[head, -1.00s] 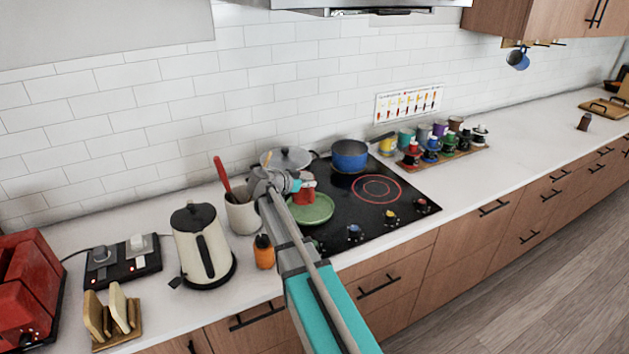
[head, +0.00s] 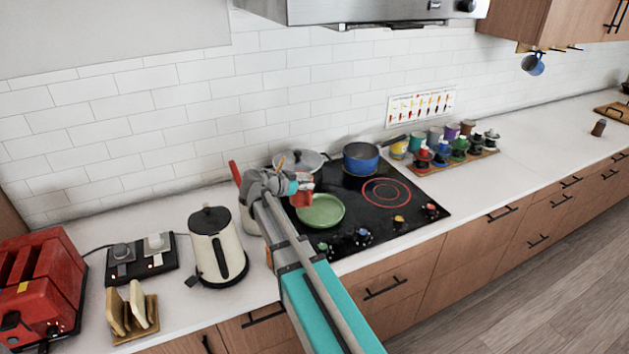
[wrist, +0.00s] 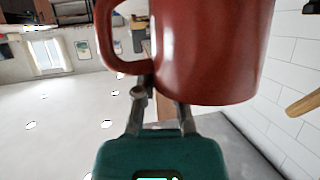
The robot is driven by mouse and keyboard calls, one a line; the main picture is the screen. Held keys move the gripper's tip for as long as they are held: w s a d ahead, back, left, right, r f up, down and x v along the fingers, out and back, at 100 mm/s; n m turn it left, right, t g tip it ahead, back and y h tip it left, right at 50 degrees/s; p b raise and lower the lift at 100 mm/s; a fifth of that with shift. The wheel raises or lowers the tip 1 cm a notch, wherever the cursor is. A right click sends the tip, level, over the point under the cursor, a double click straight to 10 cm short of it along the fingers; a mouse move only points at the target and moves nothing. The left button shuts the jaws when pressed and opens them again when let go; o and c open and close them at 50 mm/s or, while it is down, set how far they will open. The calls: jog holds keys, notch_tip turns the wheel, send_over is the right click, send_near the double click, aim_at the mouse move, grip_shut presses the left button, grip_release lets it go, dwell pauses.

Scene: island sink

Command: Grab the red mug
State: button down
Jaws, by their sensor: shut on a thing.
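The red mug (wrist: 210,50) fills the upper part of the wrist view, with its handle on the left. My gripper (wrist: 166,104) is shut on it, with the fingers at the mug's handle side. In the head view the red mug (head: 304,192) shows at the end of my arm, over the back left of the green pan (head: 322,212) on the cooktop. My gripper (head: 296,184) partly covers the mug there. Whether the mug is clear of the pan is hard to tell in the head view.
A blue pot (head: 361,158) and a lidded pan (head: 300,160) stand at the back of the black cooktop (head: 385,220). A kettle (head: 216,245) and a utensil crock (head: 246,216) stand left of my arm.

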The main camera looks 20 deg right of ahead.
jog(key=shift+s+a+r+p, duration=0.3)
jog(key=shift+s+a+r, duration=0.05)
jog(key=shift+a, duration=0.25)
jog(key=shift+s+a+r+p, duration=0.3)
jog(key=shift+s+a, duration=0.1)
jog(key=shift+a, duration=0.25)
jog(key=shift+s+a+r+p, duration=0.25)
jog(key=shift+s+a+r, duration=0.1)
jog(key=shift+a, duration=0.25)
jog(key=shift+a, duration=0.1)
